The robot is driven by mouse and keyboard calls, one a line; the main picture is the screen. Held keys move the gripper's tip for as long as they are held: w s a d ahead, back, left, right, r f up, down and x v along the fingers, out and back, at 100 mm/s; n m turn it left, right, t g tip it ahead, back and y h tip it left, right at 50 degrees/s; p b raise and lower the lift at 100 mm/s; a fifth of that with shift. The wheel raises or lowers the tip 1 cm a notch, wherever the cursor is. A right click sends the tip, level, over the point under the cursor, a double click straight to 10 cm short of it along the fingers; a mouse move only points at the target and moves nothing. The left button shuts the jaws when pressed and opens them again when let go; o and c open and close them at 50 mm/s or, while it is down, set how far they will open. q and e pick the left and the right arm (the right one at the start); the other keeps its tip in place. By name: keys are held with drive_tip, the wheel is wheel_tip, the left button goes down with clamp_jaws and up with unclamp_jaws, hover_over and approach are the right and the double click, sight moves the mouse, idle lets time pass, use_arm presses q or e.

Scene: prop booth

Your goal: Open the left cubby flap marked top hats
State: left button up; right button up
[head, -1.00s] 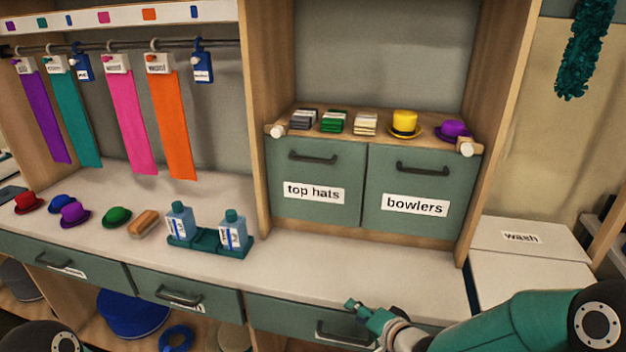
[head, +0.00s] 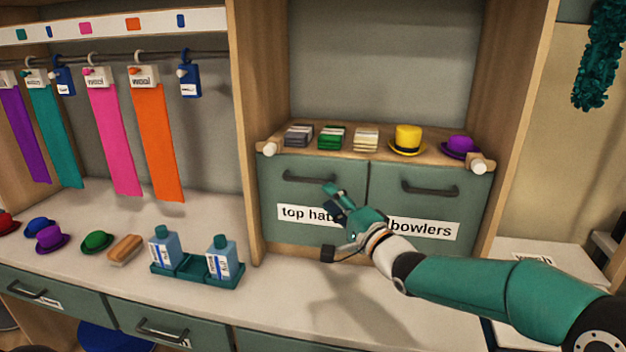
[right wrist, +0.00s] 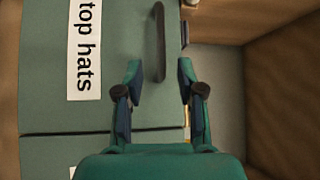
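The left cubby flap (head: 275,190) is grey-green with a white label reading "top hats" (head: 298,213); my right gripper hides the label's end in the head view. The flap looks shut, level with the bowlers flap (head: 430,205) beside it. Its dark bar handle (head: 309,178) is near the top edge. My right gripper (head: 331,196) is in front of the flap, just below the handle's right end. In the right wrist view, its fingers (right wrist: 160,76) are open, with the handle (right wrist: 159,40) between and beyond them, not gripped. My left gripper is out of view.
The shelf above the flaps (head: 385,150) holds folded cloths, a yellow hat (head: 407,140) and a purple hat (head: 461,147). A tray with two bottles (head: 197,272) stands on the counter to the left. The counter below the flaps is clear.

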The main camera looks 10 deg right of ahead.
drive_tip(key=f+p+x, duration=0.1)
drive_tip(key=x, duration=0.6)
drive_tip(key=shift+w+a+r, duration=0.2)
drive_tip(key=shift+w+r, duration=0.1)
drive_tip(key=shift+r, duration=0.15)
clamp_jaws()
